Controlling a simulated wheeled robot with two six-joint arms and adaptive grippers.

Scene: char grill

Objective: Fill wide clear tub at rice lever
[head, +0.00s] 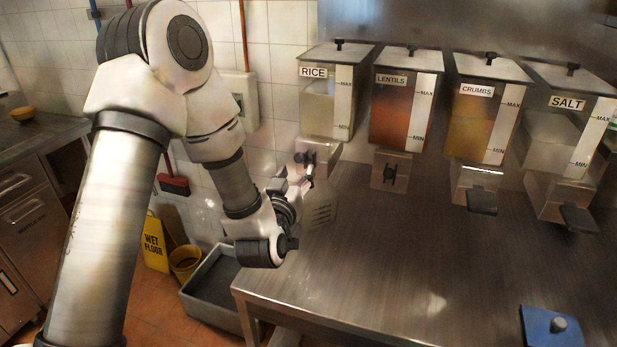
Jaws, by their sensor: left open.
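The rice dispenser (319,116) hangs at the back wall, left end of a row, with a white "RICE" label and MAX and MIN marks. Its metal spout (322,150) is below, with a dark lever or knob (304,158) on its front, partly hidden by my gripper. My left gripper (305,178) is open just below and in front of that spout, small and partly hidden by its own wrist. I cannot tell whether it touches the lever. My right gripper is not in view.
Dispensers for lentils (398,110), crumbs (478,120) and salt (551,138) hang to the right. The steel counter (400,260) is mostly bare. A blue knobbed object (550,327) lies at front right. A grey bin (205,305) and yellow wet-floor sign (154,243) stand on the floor.

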